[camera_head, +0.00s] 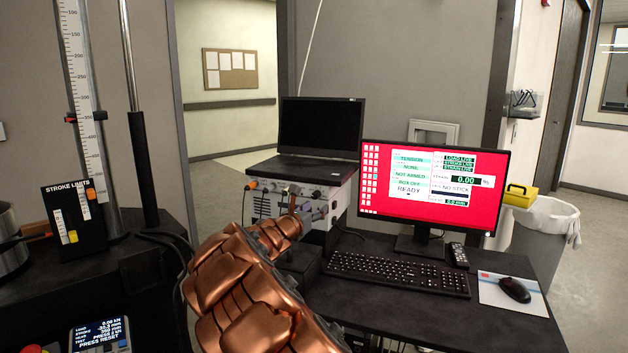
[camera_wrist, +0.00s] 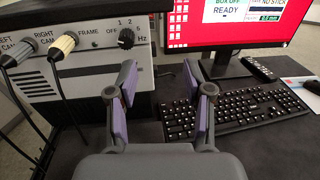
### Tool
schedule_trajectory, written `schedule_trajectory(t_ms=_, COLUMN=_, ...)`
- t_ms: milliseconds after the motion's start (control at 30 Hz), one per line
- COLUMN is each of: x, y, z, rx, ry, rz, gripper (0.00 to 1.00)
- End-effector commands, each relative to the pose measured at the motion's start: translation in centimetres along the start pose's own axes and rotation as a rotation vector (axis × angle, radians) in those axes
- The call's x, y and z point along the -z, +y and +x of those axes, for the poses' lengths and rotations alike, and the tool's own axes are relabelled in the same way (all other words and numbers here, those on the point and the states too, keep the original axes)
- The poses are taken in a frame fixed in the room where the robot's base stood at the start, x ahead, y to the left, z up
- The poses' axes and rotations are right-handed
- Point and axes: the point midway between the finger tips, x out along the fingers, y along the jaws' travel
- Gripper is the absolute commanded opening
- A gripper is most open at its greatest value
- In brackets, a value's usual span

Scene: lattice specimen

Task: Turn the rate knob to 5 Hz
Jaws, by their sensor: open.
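The rate knob (camera_wrist: 126,38) is a small black dial on the grey front panel of the camera box (camera_wrist: 80,65). Around it are the marks OFF, 1, 2 and 5 Hz. I cannot clearly tell which mark its pointer faces. My gripper (camera_wrist: 160,78) is open and empty in the wrist view, its two purple-padded fingers apart. The left finger is just below the knob in the picture, and the knob is not between the fingers. In the head view the camera box (camera_head: 262,203) stands under a laptop, and my copper-coloured arm partly covers it; the knob is not clear there.
A monitor (camera_head: 435,190), a keyboard (camera_head: 398,273) and a mouse (camera_head: 515,289) are on the desk to the right. The laptop (camera_head: 318,130) sits on the box.

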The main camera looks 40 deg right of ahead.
Motion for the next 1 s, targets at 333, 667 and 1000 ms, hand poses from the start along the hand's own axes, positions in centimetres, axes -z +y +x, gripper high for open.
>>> schedule_trajectory(t_ms=333, x=0.1, y=4.2, z=1.8, rx=-0.114, ry=-0.024, rz=-0.195, gripper=0.51)
schedule_trajectory(t_ms=667, x=0.1, y=4.7, z=5.1, rx=-0.114, ry=-0.023, rz=-0.19, gripper=0.51)
schedule_trajectory(t_ms=1000, x=0.0, y=5.0, z=8.3, rx=-0.114, ry=-0.023, rz=-0.19, gripper=0.51)
